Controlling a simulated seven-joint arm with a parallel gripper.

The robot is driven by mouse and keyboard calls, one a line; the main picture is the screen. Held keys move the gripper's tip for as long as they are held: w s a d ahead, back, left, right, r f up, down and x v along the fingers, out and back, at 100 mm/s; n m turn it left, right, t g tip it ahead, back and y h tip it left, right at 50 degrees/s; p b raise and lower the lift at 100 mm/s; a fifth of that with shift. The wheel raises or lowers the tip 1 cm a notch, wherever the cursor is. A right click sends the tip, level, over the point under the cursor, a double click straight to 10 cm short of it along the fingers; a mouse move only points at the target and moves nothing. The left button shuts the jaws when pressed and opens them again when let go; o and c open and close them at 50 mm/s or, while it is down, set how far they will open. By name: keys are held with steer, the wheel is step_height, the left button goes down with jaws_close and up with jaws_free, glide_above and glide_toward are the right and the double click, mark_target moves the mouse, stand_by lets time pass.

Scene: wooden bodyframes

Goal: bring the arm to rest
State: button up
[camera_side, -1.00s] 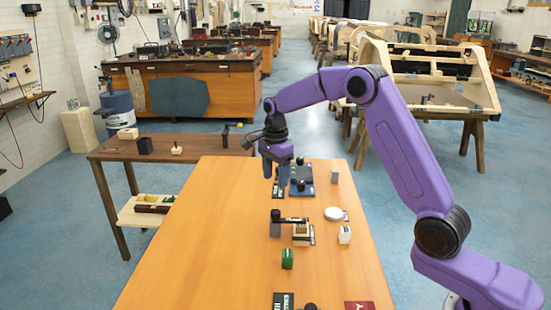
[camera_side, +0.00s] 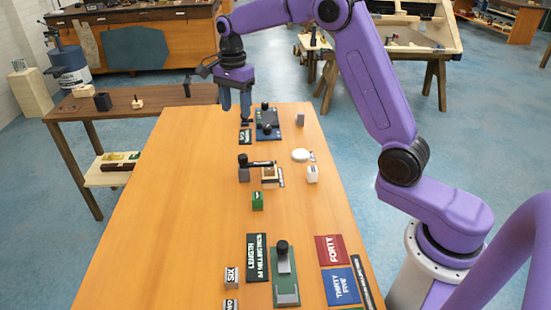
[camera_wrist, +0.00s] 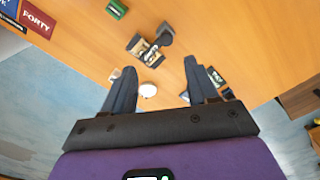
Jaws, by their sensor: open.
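My gripper (camera_side: 235,104) hangs above the far left part of the orange wooden table (camera_side: 190,190), with its purple arm arching in from the right. In the wrist view my gripper (camera_wrist: 160,68) has its two dark fingers spread wide, with nothing between them. Below and between the fingers that view shows the tabletop (camera_wrist: 85,40), a round white disc (camera_wrist: 147,90) and a small dark and tan device (camera_wrist: 147,47). In the side view the fingers are to the left of a blue-based device (camera_side: 267,131) at the table's far end.
A green block (camera_side: 258,201), a white block (camera_side: 312,174) and the white disc (camera_side: 301,155) stand mid-table. Nearer are a green-based tool (camera_side: 285,268), a red FORTY card (camera_side: 330,249) and a SIX block (camera_side: 231,277). A darker side table (camera_side: 150,113) adjoins at left. The table's left side is clear.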

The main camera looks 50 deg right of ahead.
steer(key=s+a+r+n, duration=0.1)
steer(key=s+a+n, duration=0.3)
steer(key=s+n, duration=0.5)
steer(key=s+a+n, duration=0.5)
steer(key=s+n, duration=0.1)
steer(key=s, duration=0.4)
steer(key=s+d+f+n, duration=0.2)
steer(key=s+d+n, duration=0.1)
steer(key=s+n, duration=0.4)
steer(key=s+d+f+n, duration=0.1)
steer(key=s+n, duration=0.6)
steer(key=s, duration=0.7)
steer(key=shift+s+d+f, duration=0.15)
steer(key=shift+d+f, duration=0.25)
steer(key=shift+d, duration=0.5)
